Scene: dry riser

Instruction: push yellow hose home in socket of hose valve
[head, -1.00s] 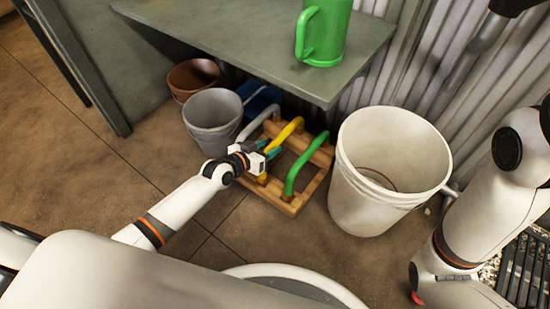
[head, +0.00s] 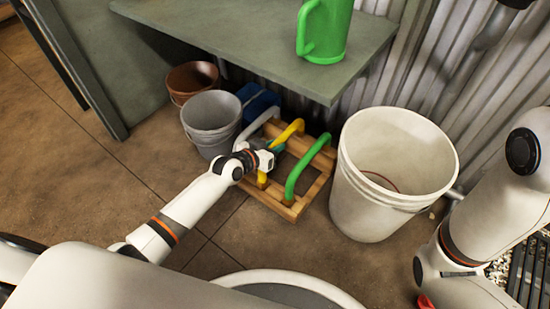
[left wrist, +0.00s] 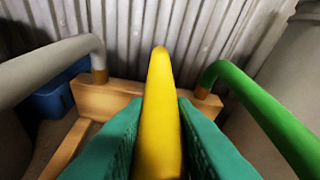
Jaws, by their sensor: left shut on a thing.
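The yellow hose (head: 289,131) arches over a wooden frame (head: 280,208) on the floor, between a grey hose (head: 258,122) and a green hose (head: 300,172). My left gripper (head: 277,147) is shut on the yellow hose near the middle of its arch. In the left wrist view its teal fingers lie on both sides of the yellow hose (left wrist: 160,115). The far end of the yellow hose is hidden there. The grey and green hoses end in brass-coloured fittings at the frame. I cannot make out a hose valve or the yellow hose's socket. My right gripper is out of view.
A large white bucket (head: 350,187) stands close to the right of the frame. A grey bucket (head: 206,138), a brown pot (head: 183,95) and a blue object (head: 259,103) stand to the left. A grey-green bench (head: 240,45) with a green jug (head: 330,30) overhangs behind.

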